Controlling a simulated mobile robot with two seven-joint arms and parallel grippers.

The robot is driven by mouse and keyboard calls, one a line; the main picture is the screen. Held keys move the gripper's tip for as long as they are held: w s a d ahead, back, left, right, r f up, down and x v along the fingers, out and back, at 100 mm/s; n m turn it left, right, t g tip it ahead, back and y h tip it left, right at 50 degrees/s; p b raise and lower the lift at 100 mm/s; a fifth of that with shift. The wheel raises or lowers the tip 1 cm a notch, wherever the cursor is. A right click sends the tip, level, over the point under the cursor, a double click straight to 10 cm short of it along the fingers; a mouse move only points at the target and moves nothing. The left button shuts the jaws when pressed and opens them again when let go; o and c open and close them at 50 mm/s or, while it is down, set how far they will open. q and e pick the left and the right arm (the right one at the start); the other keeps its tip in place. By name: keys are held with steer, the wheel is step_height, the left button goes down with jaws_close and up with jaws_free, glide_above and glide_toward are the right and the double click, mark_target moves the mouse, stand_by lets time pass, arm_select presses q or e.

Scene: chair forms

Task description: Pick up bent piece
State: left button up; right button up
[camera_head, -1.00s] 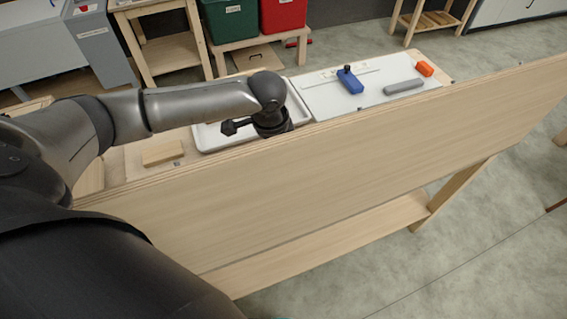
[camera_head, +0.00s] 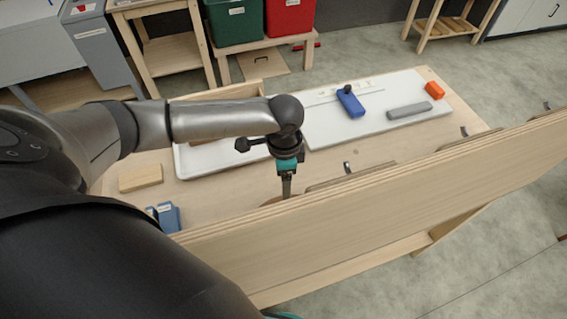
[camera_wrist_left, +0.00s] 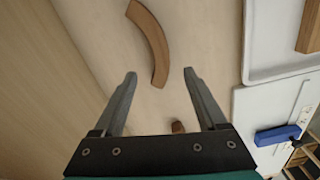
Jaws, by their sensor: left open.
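The bent piece (camera_wrist_left: 152,42) is a brown, curved wooden strip lying flat on the pale wooden table in the left wrist view. In the head view only a small brown part of it (camera_head: 272,201) shows near my left gripper, the rest hidden by the gripper and the upright board. My left gripper (camera_wrist_left: 160,74) is open and empty, pointing down. In the left wrist view the piece's near end lies between the lines of the two fingertips, and the rest curves away beyond them. The left gripper (camera_head: 287,188) is above the table in the head view. My right gripper is not in view.
A long plywood board (camera_head: 380,200) stands along the near side. A white tray (camera_head: 188,166) and a white board (camera_head: 325,132) with blue, grey and orange items lie behind. A wood block (camera_head: 140,177) and blue items (camera_head: 168,217) are at left.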

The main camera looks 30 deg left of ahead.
arm_select(q)
step_height(320, 180, down, 6)
steer(key=shift+f, duration=0.25)
steer(key=f, duration=0.3)
steer(key=shift+w+d+f+b, duration=0.15)
steer(key=shift+w+f+b, duration=0.1)
steer(key=shift+f+b, duration=0.15)
steer(key=shift+f, duration=0.65)
jaws_close()
